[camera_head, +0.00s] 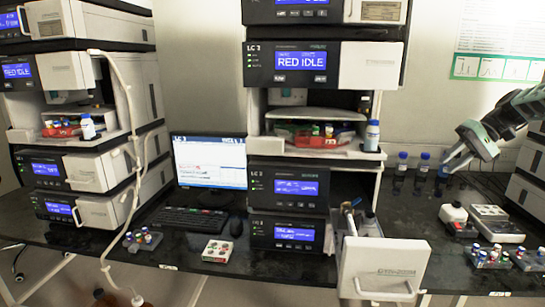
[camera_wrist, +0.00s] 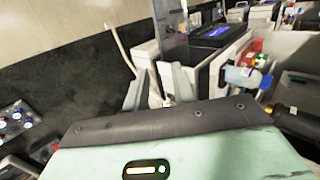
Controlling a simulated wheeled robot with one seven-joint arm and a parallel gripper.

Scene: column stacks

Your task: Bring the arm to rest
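My arm reaches in from the right edge of the head view, with its pale green wrist angled down. My gripper (camera_head: 452,161) is above the black bench, beside the rightmost dark bottle (camera_head: 441,182) at the back. From this view I cannot tell whether it touches that bottle. In the wrist view, the two grey fingers of my gripper (camera_wrist: 159,84) stand apart with nothing visibly held between them. Two more dark bottles with blue caps, a left one (camera_head: 401,174) and a middle one (camera_head: 422,175), stand to its left.
The centre instrument stack (camera_head: 345,65) has an open drawer (camera_head: 385,270) jutting forward. Vial racks (camera_head: 490,258) and small devices (camera_head: 495,224) sit on the right bench. A monitor (camera_head: 209,160) and another stack (camera_head: 90,170) are left.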

